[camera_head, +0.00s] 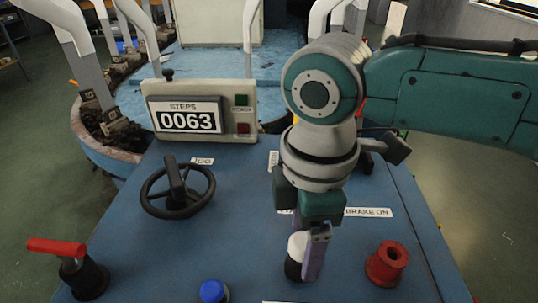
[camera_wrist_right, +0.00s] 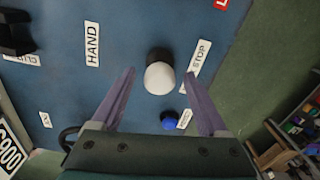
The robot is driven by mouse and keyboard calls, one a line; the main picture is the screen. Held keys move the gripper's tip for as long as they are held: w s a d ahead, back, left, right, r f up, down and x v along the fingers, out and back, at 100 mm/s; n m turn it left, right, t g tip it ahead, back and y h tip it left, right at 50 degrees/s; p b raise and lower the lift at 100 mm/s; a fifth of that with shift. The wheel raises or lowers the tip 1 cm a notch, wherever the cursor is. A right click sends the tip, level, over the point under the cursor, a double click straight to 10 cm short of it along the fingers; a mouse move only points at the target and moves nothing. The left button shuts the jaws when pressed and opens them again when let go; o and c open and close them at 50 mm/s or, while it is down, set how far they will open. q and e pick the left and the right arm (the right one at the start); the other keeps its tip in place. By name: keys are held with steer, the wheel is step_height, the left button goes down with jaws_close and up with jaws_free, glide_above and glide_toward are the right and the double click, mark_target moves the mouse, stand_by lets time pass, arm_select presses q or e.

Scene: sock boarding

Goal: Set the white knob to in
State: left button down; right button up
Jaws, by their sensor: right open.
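The white knob (camera_head: 297,245), with a black base, stands on the blue console top (camera_head: 120,240). In the head view my right gripper (camera_head: 313,262) hangs down over it, and a purple finger covers its right side. In the right wrist view the white knob (camera_wrist_right: 159,78) lies centred between the two fingertips of my right gripper (camera_wrist_right: 159,73). The fingers are open, with a gap to the knob on both sides. I cannot tell the height of the fingertips over it, or its setting. My left gripper is not in view.
A blue button (camera_head: 213,291) is at the front. A red knob (camera_head: 387,264) stands right, a red-handled lever (camera_head: 70,262) left. A black handwheel (camera_head: 178,190) stands before the STEPS counter (camera_head: 200,112), which reads 0063. A HAND label (camera_wrist_right: 92,44) is left of the knob.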

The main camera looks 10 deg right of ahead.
mark_target(304, 240)
step_height(304, 240, up, 10)
steer(key=p, duration=0.2)
stand_by(0.4)
